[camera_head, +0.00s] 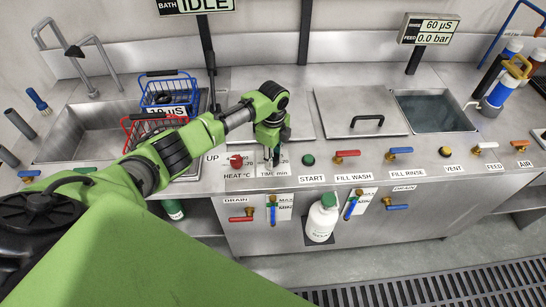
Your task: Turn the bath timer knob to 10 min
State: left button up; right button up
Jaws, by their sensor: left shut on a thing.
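The bath timer knob sits on the grey steel bench above the "TIME min" label (279,174). My green left arm reaches across from the left, and my left gripper (272,156) points down at the knob with its fingers shut on it. The gripper covers the knob, so its pointer is hidden. Only parts of the printed dial scale show beside it, and I cannot read the setting. The bath display (208,5) at the top reads "IDLE". My right gripper is not in view.
The red heat knob (236,161) is close on the left and the green start button (309,160) on the right. Valve handles line the front. A lidded tank (360,108) stands behind; blue (170,91) and red (153,132) baskets are at the left sink.

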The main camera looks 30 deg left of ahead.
aim_at(273, 157)
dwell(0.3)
pick_arm(q)
jog(key=o, duration=1.1)
jog(key=shift+r, duration=0.1)
notch_tip(273, 157, up, 12)
